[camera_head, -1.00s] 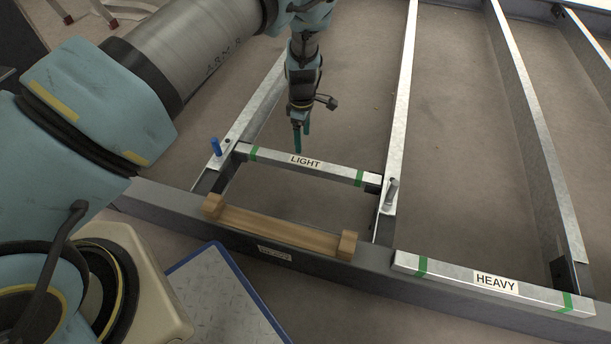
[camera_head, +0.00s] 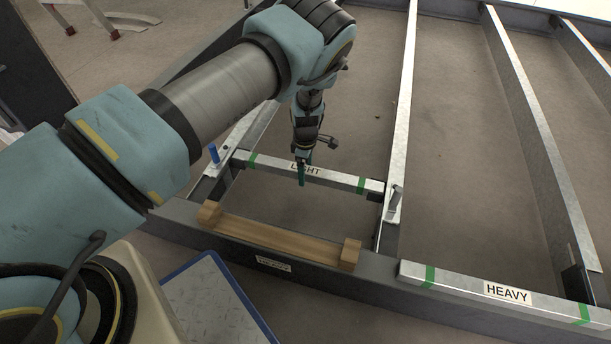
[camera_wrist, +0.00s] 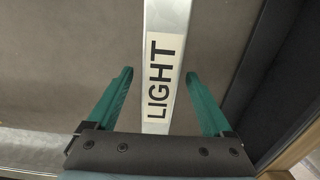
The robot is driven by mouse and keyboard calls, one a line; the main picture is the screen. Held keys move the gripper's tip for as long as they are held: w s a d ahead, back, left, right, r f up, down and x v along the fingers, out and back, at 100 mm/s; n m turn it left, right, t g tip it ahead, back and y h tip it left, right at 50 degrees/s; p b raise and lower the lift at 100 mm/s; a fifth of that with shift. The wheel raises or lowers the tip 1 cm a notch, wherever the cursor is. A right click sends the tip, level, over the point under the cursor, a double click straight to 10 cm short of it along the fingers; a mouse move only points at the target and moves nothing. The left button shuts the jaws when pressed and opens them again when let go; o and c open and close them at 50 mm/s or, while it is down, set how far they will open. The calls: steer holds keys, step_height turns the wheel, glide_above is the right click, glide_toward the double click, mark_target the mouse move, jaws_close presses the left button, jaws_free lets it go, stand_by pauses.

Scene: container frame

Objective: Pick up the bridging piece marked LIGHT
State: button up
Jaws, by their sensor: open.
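The bridging piece marked LIGHT (camera_head: 340,181) is a silver bar with green bands near its ends. It spans between two metal rails of the frame. My gripper (camera_head: 302,172) is over its middle and covers part of the label in the head view. In the wrist view the LIGHT bar (camera_wrist: 165,25) runs between the two green fingers of my gripper (camera_wrist: 159,88), with a gap on each side. The fingers are open and hold nothing. How far the fingertips are above or beside the bar is hard to tell.
The piece marked HEAVY (camera_head: 460,285) lies on the front beam at right. A wooden piece with end blocks (camera_head: 280,238) lies on the front beam near the LIGHT bar. A blue pin (camera_head: 213,153) and a grey pin (camera_head: 395,197) stand on the rails.

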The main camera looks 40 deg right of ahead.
jaws_close()
stand_by(0.8)
steer(key=shift+d, duration=0.1)
stand_by(0.5)
